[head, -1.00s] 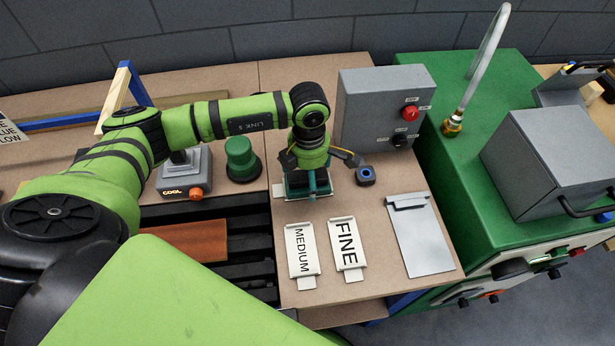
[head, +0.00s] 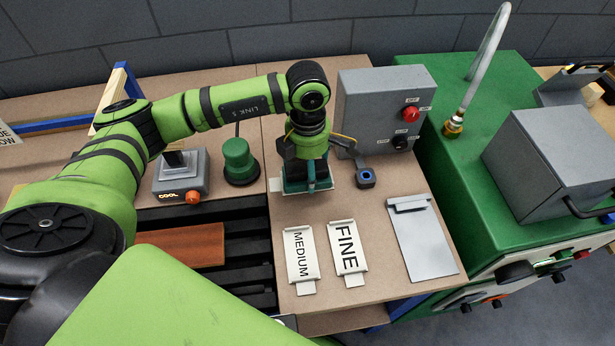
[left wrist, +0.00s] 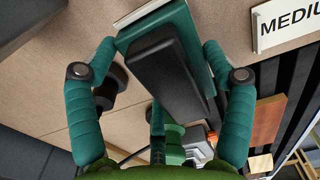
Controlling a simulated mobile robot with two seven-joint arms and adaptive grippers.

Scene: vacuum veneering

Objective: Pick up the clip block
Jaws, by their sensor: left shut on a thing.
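The clip block (head: 294,187), dark green with a pale edge, is at the bench's middle, behind the sanding cards. In the left wrist view the clip block (left wrist: 168,72) shows a black bar on a green body. My left gripper (head: 306,172) is directly above it, pointing down. My right gripper is out of view.
White cards marked MEDIUM (head: 301,268) and FINE (head: 347,262) lie in front, with a grey plate (head: 424,245) to their right. A grey control box (head: 383,105) stands close behind. A small dark blue-ringed piece (head: 366,178) is just right of the block.

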